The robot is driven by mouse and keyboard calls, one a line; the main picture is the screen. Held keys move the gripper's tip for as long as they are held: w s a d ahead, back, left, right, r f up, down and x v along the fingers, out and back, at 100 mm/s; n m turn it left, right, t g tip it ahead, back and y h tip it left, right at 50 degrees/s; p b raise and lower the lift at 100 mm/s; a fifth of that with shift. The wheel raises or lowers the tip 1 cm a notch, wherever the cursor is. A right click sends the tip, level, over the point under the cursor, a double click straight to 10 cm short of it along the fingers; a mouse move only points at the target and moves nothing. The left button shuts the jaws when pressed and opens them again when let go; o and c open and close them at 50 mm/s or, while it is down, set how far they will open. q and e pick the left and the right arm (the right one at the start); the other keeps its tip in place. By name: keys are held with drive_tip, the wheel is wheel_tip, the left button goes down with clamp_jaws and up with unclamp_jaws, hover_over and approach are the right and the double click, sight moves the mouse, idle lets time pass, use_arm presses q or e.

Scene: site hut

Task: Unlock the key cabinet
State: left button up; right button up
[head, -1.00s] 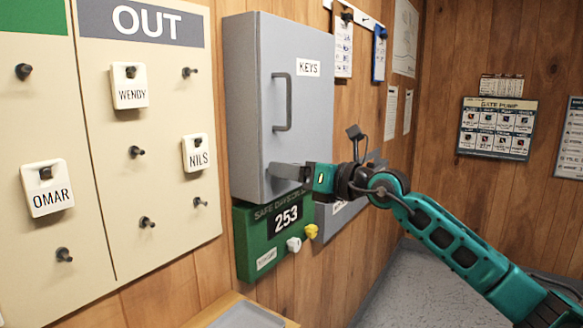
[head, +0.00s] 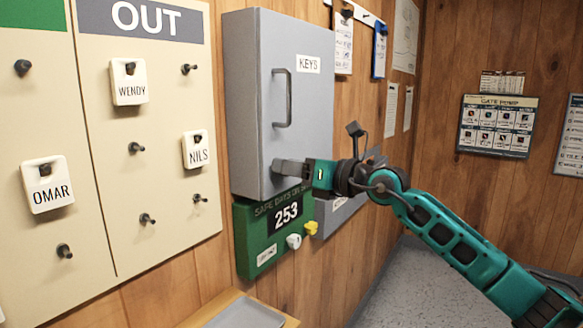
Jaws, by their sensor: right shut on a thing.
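The grey key cabinet (head: 255,105), labelled KEYS, hangs on the wood wall with its door closed. A bar handle (head: 289,98) stands upright on the door. My right gripper (head: 283,167) is at the lower part of the door, below the handle, with its fingers pointing at the door face. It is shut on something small. The fingers hide what they hold and the spot on the door behind them, so I see neither key nor lock. My left gripper is not in view.
A green safe-days board (head: 262,256) with a white knob and a yellow knob (head: 311,228) hangs just below the cabinet. The OUT tag board (head: 150,215) is on the left. A grey tray (head: 246,314) on a wooden ledge is at the bottom. Clipboards (head: 343,40) hang right of the cabinet.

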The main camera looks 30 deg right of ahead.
use_arm(q)
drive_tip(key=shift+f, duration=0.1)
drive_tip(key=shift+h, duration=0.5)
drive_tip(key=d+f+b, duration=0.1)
drive_tip(key=b, duration=0.2)
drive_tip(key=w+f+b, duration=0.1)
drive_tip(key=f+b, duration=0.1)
drive_tip(key=b, duration=0.1)
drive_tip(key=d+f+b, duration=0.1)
drive_tip(key=b, duration=0.2)
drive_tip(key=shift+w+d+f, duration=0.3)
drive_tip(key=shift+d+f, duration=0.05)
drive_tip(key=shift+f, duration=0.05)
use_arm(e)
drive_tip(key=n, duration=1.7)
drive_tip(key=shift+s+a+f+n, duration=0.1)
drive_tip(key=shift+a+f+n, duration=0.1)
drive_tip(key=shift+n, duration=0.2)
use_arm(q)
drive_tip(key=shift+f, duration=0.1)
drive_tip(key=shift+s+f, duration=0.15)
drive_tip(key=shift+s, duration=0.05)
use_arm(e)
drive_tip(key=o, duration=1)
